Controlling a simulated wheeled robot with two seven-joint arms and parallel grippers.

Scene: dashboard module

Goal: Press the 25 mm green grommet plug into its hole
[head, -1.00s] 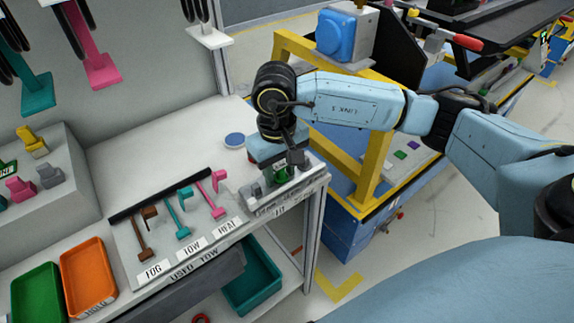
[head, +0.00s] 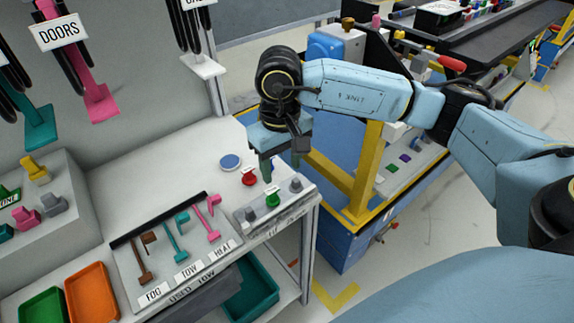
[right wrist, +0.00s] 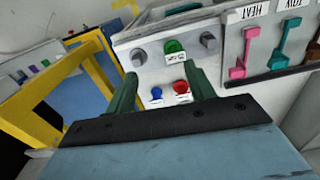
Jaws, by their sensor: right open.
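The green plug (head: 272,201) stands upright at the front of the grey panel (head: 284,209), between two grey posts. It also shows in the right wrist view (right wrist: 175,47), above a small white label. I cannot tell how deep it sits in its hole. My right gripper (head: 273,173) is open and empty, pointing down over the back of the panel, apart from the plug. Its two dark green fingers show spread in the right wrist view (right wrist: 158,75). My left gripper is not in view.
A red plug (head: 249,180) and a blue plug (right wrist: 156,93) stand behind the green one, close to my right fingers. A blue disc (head: 230,161) lies on the bench. Hooked tools (head: 175,240) lie left of the panel. A yellow frame (head: 366,170) stands at right.

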